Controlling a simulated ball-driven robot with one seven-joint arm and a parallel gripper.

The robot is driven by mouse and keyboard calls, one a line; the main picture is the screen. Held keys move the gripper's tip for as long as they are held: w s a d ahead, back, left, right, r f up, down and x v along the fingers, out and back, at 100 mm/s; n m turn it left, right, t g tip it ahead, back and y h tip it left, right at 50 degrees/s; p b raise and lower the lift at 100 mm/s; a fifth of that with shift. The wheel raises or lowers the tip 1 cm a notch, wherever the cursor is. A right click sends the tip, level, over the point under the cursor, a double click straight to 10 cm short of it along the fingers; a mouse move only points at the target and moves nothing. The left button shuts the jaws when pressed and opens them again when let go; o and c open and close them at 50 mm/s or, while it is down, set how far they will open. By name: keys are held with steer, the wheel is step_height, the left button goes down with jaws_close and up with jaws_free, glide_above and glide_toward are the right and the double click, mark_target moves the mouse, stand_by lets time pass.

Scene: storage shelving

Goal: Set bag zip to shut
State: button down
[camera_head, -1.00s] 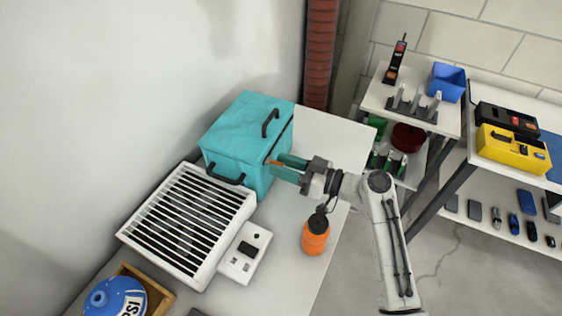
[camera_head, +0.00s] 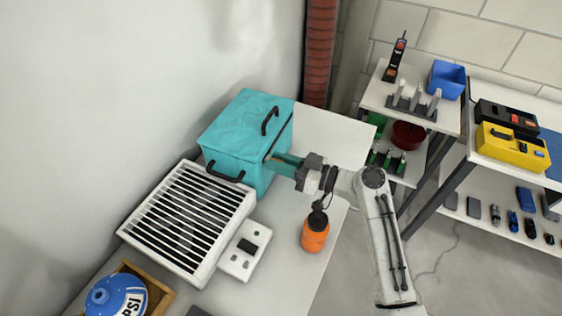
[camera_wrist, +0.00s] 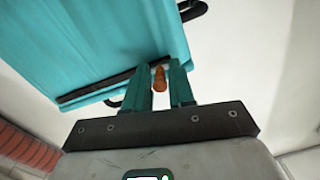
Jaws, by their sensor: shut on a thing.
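The teal bag (camera_head: 236,145) stands on the bench against the wall, with a black handle on top and another on its front. In the wrist view the bag (camera_wrist: 95,45) fills the upper left, with a dark zip line (camera_wrist: 115,86) along its edge. My gripper (camera_head: 277,161) is at the right side of the bag. In the wrist view its two green fingers are shut on a small orange-brown zip pull (camera_wrist: 159,78) at the end of the zip line. How far the zip is closed is hard to tell.
A white slatted unit (camera_head: 188,220) sits in front of the bag, beside a small white control box (camera_head: 245,250). An orange bottle (camera_head: 315,236) stands below my gripper. A blue cylinder (camera_head: 115,298) is at the lower left. Shelves with a yellow case (camera_head: 512,148) stand at right.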

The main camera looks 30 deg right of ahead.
steer(key=w+d+b, duration=0.3)
steer(key=d+b, duration=0.1)
steer(key=w+d+b, duration=0.3)
steer(key=d+b, duration=0.1)
steer(key=b, duration=0.1)
steer(key=w+d+b, duration=0.4)
steer(key=b, duration=0.1)
steer(key=shift+d+f, duration=0.1)
steer(key=shift+f, duration=0.1)
steer(key=shift+w+d+r+b, duration=0.2)
steer(key=shift+w+d+b, duration=0.35)
steer(key=shift+d, duration=0.15)
steer(key=c, duration=1.2)
jaws_free()
steer(key=shift+o, duration=0.2)
steer(key=shift+s, duration=0.1)
steer(key=v, duration=1)
steer(key=shift+s+d, duration=0.25)
